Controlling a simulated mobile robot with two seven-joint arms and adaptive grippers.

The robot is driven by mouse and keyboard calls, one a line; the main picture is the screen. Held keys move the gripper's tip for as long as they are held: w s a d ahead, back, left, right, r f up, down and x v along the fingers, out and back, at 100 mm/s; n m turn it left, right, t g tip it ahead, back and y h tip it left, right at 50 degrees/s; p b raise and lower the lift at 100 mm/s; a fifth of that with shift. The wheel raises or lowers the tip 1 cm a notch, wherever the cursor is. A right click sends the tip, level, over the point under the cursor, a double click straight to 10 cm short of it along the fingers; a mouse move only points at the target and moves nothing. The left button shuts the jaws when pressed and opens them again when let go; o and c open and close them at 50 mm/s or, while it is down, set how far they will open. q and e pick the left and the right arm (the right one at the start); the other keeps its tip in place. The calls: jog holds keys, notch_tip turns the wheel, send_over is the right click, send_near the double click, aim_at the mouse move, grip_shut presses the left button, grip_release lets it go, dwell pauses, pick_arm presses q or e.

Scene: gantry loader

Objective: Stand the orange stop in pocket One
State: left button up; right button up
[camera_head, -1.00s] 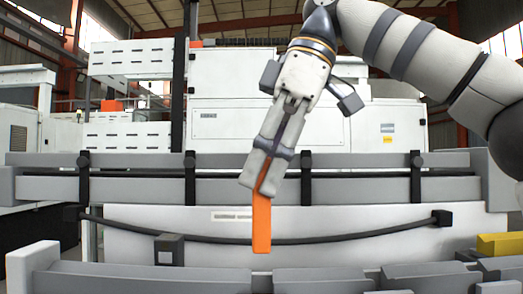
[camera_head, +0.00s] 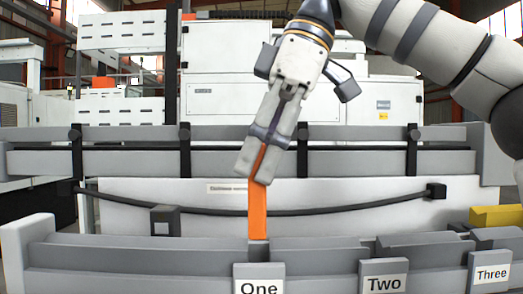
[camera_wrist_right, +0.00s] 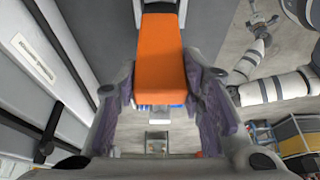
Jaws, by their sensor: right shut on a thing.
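The orange stop (camera_head: 258,212) stands close to upright in the head view, its upper end in my right gripper (camera_head: 259,165). My right gripper is tilted and shut on it. The stop's lower end meets the top edge of the grey fixture just behind the label of pocket One (camera_head: 258,272); I cannot tell how far it is inside the pocket. In the right wrist view the stop (camera_wrist_right: 158,60) lies between the two fingers and runs away towards the grey fixture.
Pockets Two (camera_head: 384,265) and Three (camera_head: 489,262) lie to the right along the grey fixture. A yellow block (camera_head: 497,216) sits at the far right. A grey rail (camera_head: 345,163) and a black cable (camera_head: 340,211) run behind the stop.

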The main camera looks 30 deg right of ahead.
aim_at(262, 207)
jog(key=shift+s+d+r, duration=0.1)
jog(key=shift+s, duration=0.05)
dwell(0.3)
jog(key=shift+f, duration=1.15)
jog(key=shift+f, duration=1.1)
jog(key=shift+f, duration=0.1)
jog(key=shift+f, duration=1)
